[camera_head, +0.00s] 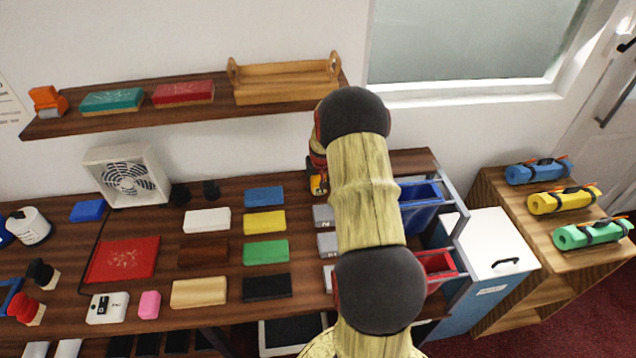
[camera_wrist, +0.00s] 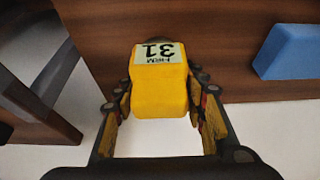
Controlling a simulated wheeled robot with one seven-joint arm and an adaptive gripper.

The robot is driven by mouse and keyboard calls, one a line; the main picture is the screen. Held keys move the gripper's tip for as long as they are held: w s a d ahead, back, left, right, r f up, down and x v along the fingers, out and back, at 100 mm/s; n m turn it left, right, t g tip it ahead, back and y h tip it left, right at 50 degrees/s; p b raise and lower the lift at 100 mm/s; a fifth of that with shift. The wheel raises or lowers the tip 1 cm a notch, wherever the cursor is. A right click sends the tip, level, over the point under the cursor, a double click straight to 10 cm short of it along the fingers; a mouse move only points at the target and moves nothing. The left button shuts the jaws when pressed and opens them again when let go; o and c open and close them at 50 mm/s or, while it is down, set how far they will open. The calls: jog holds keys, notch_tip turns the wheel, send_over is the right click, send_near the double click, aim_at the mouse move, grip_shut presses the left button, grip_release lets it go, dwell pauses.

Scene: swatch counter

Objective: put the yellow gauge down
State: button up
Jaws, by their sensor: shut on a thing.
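The yellow gauge (camera_wrist: 160,85) is a rounded yellow block with a pale label reading 31, upside down in the wrist view. My gripper (camera_wrist: 160,108) is shut on it, with a finger on each side. In the head view a small yellow part of the gauge (camera_head: 319,184) shows beside my arm, near the back of the brown counter (camera_head: 232,185). My arm hides most of my gripper there. I cannot tell whether the gauge touches the counter.
A blue block (camera_head: 264,196) lies left of the gauge, with yellow, green and black blocks in front of it. Grey blocks (camera_head: 324,215) stand close to my arm. Blue (camera_head: 420,197) and red (camera_head: 437,265) bins are at the right. A shelf (camera_head: 190,112) hangs above.

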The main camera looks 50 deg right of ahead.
jog(key=shift+f, duration=0.1)
jog(key=o, duration=1)
